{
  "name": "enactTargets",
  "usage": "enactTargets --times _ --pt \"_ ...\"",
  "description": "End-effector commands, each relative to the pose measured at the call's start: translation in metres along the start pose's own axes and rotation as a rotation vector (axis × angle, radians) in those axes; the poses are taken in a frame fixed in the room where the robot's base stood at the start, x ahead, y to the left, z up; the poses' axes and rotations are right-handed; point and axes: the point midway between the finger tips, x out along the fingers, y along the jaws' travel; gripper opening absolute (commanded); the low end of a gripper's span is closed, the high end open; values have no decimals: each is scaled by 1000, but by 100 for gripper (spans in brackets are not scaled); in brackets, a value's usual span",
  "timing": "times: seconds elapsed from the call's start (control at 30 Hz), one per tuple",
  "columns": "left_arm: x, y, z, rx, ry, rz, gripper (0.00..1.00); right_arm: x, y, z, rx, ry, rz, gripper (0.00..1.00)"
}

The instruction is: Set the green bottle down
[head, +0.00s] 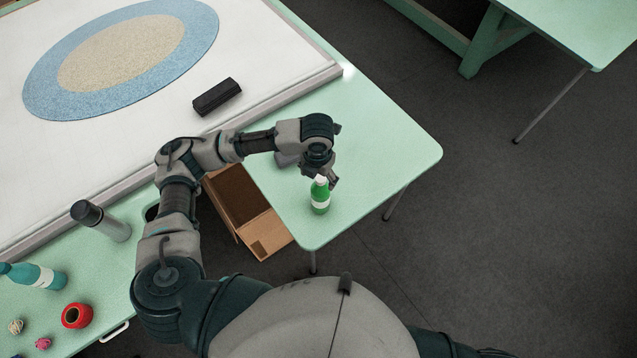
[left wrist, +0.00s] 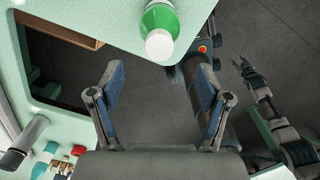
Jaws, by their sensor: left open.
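The green bottle (head: 320,196) with a white cap and a pale label stands upright on the mint-green table near its front corner. In the left wrist view the bottle (left wrist: 160,22) shows cap towards the camera, beyond the fingertips. My left gripper (head: 327,180) is at the bottle's cap in the head view. In the left wrist view my left gripper (left wrist: 163,80) is open with nothing between its fingers. My right gripper (left wrist: 243,66) shows small at the right of the left wrist view, away from the bottle; its opening is unclear.
An open cardboard box (head: 248,212) sits below the table in a gap beside the bottle. A dark block (head: 216,96) lies on the white frame. The tabletop right of the bottle is clear.

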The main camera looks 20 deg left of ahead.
Motion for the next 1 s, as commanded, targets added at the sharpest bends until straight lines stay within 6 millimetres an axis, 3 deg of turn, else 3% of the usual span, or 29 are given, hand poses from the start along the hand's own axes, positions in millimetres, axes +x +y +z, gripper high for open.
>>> enactTargets --times 0.1,0.3,1.0 --pt "-24 0 1 1 -3 0 77 1 -1 0 0 0 -1 40" --pt "-46 0 0 0 -1 0 77 2 -1 0 0 0 -1 40" --pt "-42 -7 -2 -32 -4 -18 77 2 -1 0 0 1 -1 40"
